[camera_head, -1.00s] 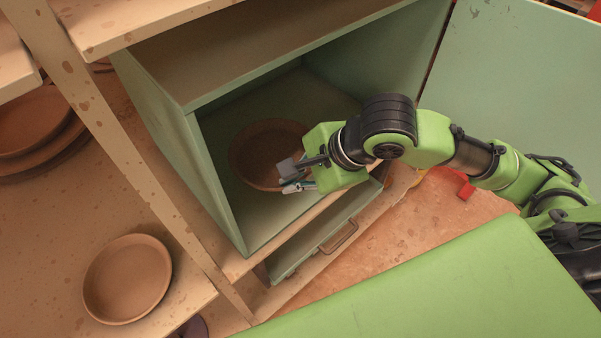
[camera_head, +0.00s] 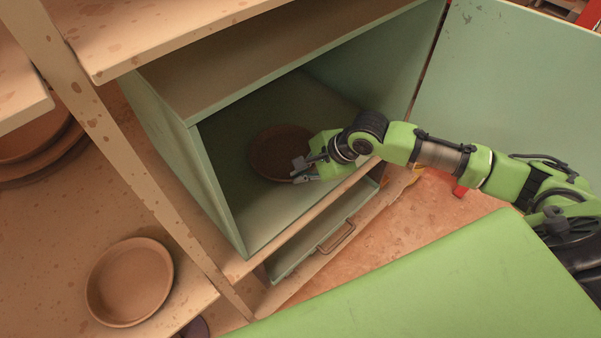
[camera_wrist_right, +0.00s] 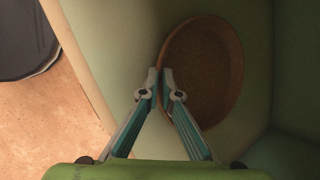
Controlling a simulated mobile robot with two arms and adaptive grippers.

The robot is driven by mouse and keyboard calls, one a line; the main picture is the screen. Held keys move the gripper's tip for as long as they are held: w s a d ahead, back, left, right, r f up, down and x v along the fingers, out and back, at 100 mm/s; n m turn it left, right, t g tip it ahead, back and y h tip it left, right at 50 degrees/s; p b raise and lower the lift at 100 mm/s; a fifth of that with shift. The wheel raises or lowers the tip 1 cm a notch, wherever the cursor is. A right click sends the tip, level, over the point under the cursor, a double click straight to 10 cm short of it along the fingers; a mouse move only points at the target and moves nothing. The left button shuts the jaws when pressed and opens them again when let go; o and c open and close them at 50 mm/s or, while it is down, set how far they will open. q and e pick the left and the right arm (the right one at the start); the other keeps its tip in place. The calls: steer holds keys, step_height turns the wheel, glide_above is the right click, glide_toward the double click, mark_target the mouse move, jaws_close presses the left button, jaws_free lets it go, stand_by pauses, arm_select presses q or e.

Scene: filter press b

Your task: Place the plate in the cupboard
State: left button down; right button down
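The brown round plate (camera_head: 275,152) is inside the open green cupboard (camera_head: 218,190), over its floor. I cannot tell whether it rests on that floor. My right gripper (camera_head: 301,171) reaches in from the right and is at the plate's near right edge. In the right wrist view the two fingertips of my right gripper (camera_wrist_right: 160,80) are close together on either side of the plate's rim (camera_wrist_right: 208,70), pinching it. The plate looks tilted to the wrist camera. My left gripper is not in view.
Another brown plate (camera_head: 130,282) lies on the wooden shelf at lower left, and stacked plates (camera_head: 30,150) stand at far left. The cupboard door (camera_head: 510,80) is open at right. A drawer (camera_head: 320,240) with a handle is below the opening. A green surface (camera_head: 430,280) fills the lower right.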

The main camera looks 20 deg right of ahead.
steer(key=c, duration=2.6)
jaws_free()
steer(key=shift+o, duration=0.2)
steer(key=shift+d+r, duration=0.1)
steer(key=b+v, duration=0.1)
steer(key=v, duration=1)
steer(key=shift+s+r, duration=0.25)
steer(key=shift+r, duration=0.1)
